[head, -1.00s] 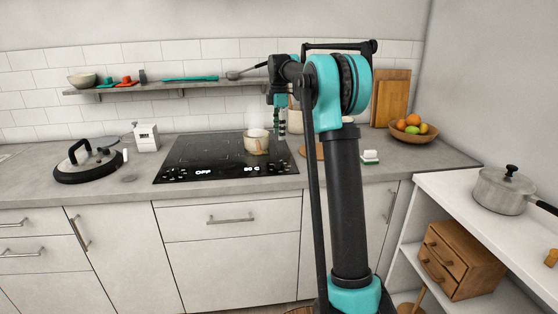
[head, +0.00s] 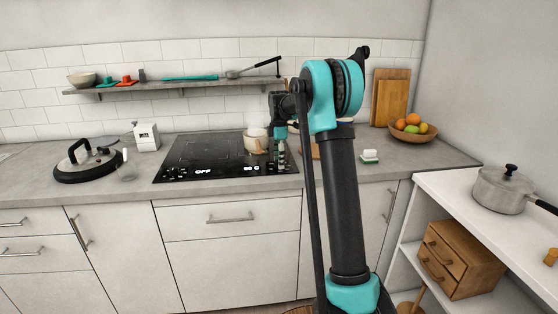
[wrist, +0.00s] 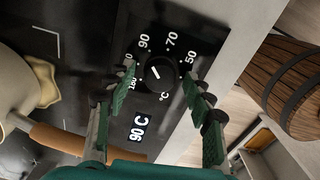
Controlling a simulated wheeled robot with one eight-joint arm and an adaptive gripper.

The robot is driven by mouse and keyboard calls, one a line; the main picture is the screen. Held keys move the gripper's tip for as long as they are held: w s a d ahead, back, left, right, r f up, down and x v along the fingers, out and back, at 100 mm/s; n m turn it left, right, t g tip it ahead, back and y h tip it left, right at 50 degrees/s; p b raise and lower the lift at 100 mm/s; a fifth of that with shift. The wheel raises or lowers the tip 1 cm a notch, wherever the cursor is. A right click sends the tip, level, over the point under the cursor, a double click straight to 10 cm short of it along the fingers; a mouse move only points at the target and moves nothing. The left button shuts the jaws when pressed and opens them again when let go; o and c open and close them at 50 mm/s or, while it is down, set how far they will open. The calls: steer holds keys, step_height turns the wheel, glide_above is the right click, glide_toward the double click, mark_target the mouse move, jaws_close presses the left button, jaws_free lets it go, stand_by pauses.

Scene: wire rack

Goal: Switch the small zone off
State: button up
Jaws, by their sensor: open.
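The black cooktop (head: 205,157) lies in the counter. Its left display reads OFF and its right display (head: 251,169) reads 90 C. In the wrist view a round black knob (wrist: 158,74) with a white mark sits on the panel among the numbers 50, 70, 90 and 100. The 90 C display (wrist: 139,128) shows beside it. My gripper (wrist: 160,78) is open, its green fingers on either side of the knob, apparently above it; contact cannot be told. In the head view my gripper (head: 281,154) is at the cooktop's right edge.
A light pot (head: 255,141) stands on the cooktop, left of my gripper; its wooden handle (wrist: 65,140) reaches close to the left finger. A brown barrel-like wooden thing (wrist: 285,85) shows at right in the wrist view.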

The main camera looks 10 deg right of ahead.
steer(key=c, duration=1.2)
steer(key=shift+o, duration=0.2)
